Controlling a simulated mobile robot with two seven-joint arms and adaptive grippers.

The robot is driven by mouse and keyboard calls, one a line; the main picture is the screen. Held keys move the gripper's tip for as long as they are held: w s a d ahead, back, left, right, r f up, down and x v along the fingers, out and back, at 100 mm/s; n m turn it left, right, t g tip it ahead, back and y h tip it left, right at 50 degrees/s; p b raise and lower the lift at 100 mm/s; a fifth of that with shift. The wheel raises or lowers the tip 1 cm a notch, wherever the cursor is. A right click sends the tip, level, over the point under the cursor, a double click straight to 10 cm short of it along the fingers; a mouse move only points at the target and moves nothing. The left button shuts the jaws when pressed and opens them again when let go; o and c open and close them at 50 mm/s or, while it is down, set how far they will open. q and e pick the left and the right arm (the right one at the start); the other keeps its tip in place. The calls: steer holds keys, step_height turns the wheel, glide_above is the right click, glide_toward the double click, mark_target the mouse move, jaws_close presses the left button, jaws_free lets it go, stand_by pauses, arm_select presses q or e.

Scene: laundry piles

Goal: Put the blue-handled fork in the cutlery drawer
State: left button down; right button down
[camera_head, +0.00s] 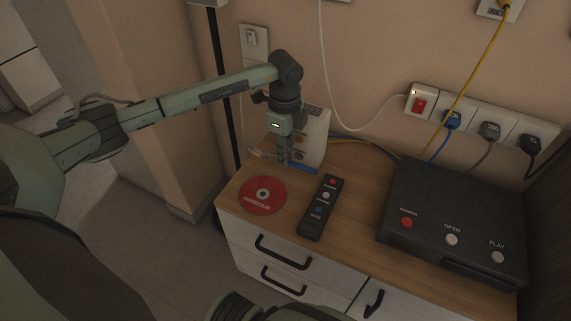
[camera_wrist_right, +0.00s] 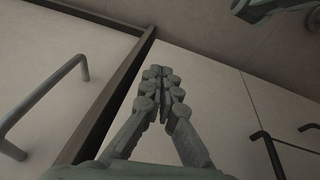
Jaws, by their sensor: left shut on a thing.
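The fork lies across my left gripper (camera_head: 283,163) at the back left of the cabinet top, its blue handle (camera_head: 302,168) to the right and its grey tines (camera_head: 257,151) to the left. My left gripper points down and is shut on the fork. I cannot tell whether the fork touches the wood. My right gripper (camera_wrist_right: 157,75) shows in the right wrist view in front of pale cabinet fronts. Its fingers are together with nothing visible between them. The cabinet's drawers look shut, with black handles (camera_head: 283,252); none is marked as the cutlery drawer.
A red disc (camera_head: 263,195) and a black remote (camera_head: 320,208) lie in front of the left gripper. A white box (camera_head: 313,135) stands behind it. A black player (camera_head: 455,222) fills the right side. Cables hang from the wall sockets.

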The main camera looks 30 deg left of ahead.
mark_target(286, 174)
arm_select(q)
step_height(286, 174, down, 4)
steer(key=shift+r, duration=0.1)
steer(key=shift+f, duration=0.25)
steer(key=c, duration=1.6)
jaws_free()
steer(key=shift+o, duration=0.2)
